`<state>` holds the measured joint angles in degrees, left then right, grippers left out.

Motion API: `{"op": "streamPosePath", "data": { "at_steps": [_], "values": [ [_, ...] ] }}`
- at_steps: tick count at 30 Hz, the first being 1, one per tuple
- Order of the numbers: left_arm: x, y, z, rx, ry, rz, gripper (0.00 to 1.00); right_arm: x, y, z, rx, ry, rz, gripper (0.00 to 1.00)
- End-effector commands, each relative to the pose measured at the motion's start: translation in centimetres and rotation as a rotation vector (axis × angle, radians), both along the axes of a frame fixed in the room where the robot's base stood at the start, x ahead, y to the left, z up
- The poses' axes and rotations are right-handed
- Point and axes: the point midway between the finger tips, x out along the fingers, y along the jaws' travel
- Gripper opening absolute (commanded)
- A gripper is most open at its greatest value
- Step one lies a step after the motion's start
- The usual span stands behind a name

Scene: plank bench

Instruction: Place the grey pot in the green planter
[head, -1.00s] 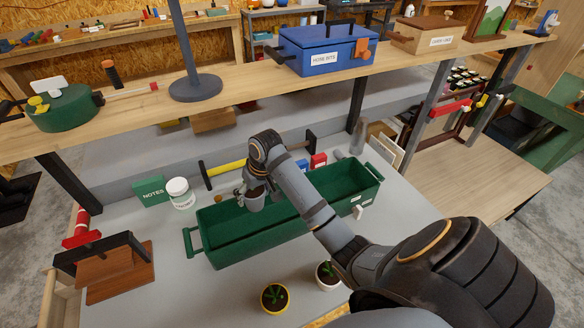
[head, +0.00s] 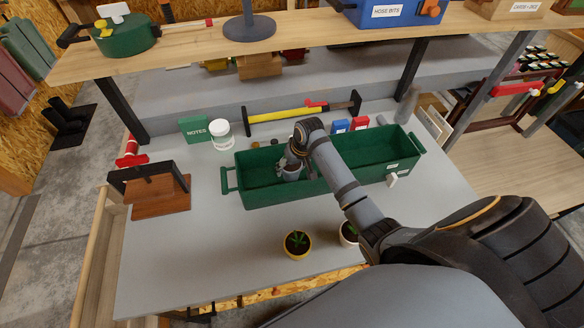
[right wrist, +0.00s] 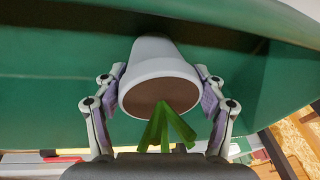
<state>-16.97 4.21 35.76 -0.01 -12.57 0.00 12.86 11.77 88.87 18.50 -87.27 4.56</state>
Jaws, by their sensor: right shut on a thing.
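The green planter (head: 262,194) is a long open box with end handles on the grey bench top. My right gripper (head: 291,164) is over the left half of the planter, shut on the grey pot (head: 290,175). In the right wrist view the fingers (right wrist: 161,92) pinch the grey pot (right wrist: 155,62) from both sides, and a green plant stands out of its soil. Green planter wall (right wrist: 50,85) fills the background there. The pot appears within the planter's walls; I cannot tell whether it touches the floor. My left gripper is not in view.
A yellow pot (head: 296,244) and a white pot (head: 348,234) with plants stand in front of the planter. A white jar (head: 221,135), a green notes box (head: 194,129) and a yellow-handled hammer (head: 290,115) lie behind. The bench's front left is clear.

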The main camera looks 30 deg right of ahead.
Motion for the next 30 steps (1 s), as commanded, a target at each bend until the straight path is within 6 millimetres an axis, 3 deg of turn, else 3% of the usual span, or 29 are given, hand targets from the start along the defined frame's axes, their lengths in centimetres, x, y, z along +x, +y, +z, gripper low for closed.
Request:
{"op": "streamPosePath", "data": {
  "at_steps": [3,14,15,19,30],
  "values": [
    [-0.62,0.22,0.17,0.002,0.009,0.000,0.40,0.01,0.01,-1.09,0.000,-0.001,0.000,0.32],
    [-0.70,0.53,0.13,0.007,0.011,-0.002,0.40,0.03,-0.01,-1.54,-0.001,-0.002,-0.001,0.32],
    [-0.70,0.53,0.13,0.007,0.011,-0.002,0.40,0.02,-0.02,-1.52,-0.001,-0.002,-0.001,0.76],
    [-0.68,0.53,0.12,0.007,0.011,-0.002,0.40,0.01,-0.02,-1.52,-0.001,-0.001,0.000,0.93],
    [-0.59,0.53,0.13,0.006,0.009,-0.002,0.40,0.02,-0.03,-1.28,-0.001,-0.002,-0.001,0.93]
  ]
}}
